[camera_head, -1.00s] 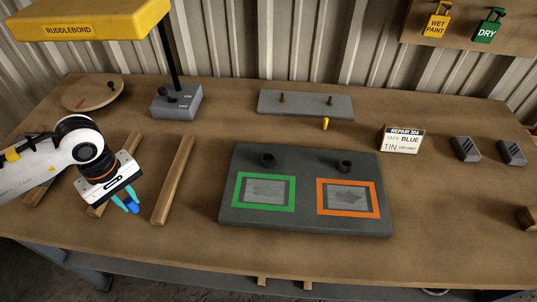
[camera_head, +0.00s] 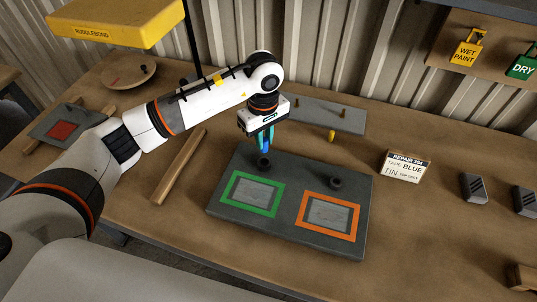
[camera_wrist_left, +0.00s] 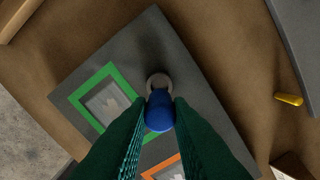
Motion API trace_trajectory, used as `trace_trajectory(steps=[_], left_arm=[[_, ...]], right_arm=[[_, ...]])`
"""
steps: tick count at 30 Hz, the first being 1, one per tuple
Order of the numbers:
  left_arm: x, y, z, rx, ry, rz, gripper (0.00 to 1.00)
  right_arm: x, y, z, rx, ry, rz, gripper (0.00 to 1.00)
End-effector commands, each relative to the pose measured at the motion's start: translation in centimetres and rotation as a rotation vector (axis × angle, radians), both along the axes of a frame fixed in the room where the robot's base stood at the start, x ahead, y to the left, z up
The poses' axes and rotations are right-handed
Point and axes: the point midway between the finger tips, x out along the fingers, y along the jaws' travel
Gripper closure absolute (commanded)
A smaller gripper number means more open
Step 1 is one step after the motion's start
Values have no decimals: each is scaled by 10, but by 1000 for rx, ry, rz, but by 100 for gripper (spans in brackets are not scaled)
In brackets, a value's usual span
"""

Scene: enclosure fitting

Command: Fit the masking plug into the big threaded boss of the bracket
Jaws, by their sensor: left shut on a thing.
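The masking plug, a blue rounded piece, is held between the fingers of my left gripper (camera_head: 265,140). It shows clearly in the left wrist view (camera_wrist_left: 159,111). The dark grey bracket plate (camera_head: 218,206) lies on the bench with two round dark bosses, left (camera_head: 263,162) and right (camera_head: 336,183). The plug is just above the left boss, whose ring (camera_wrist_left: 158,82) is partly covered by it in the wrist view. I cannot tell whether they touch. My right gripper is not in view.
A green frame (camera_head: 230,187) and an orange frame (camera_head: 302,208) mark the plate. A wooden strip (camera_head: 180,168) lies left.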

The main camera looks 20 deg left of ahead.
Motion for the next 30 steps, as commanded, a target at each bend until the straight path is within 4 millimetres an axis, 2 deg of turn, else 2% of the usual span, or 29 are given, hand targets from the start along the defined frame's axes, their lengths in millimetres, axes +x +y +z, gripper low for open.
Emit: trace_trajectory(steps=[3, 11, 16, 27, 28, 30], left_arm=[[-1, 0, -19, -1, 3, 0, 100], [-1, 0, -42, 0, 4, 0, 100], [-1, 0, -65, -1, 2, 0, 100], [0, 0, -73, 0, -1, -1, 100], [0, 0, -73, 0, -2, -1, 80], [0, 0, -71, -1, -2, -1, 69]], right_arm=[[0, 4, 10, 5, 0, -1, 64], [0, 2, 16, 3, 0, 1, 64], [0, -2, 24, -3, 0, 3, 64], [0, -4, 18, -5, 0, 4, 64], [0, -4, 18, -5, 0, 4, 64], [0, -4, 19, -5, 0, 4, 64]])
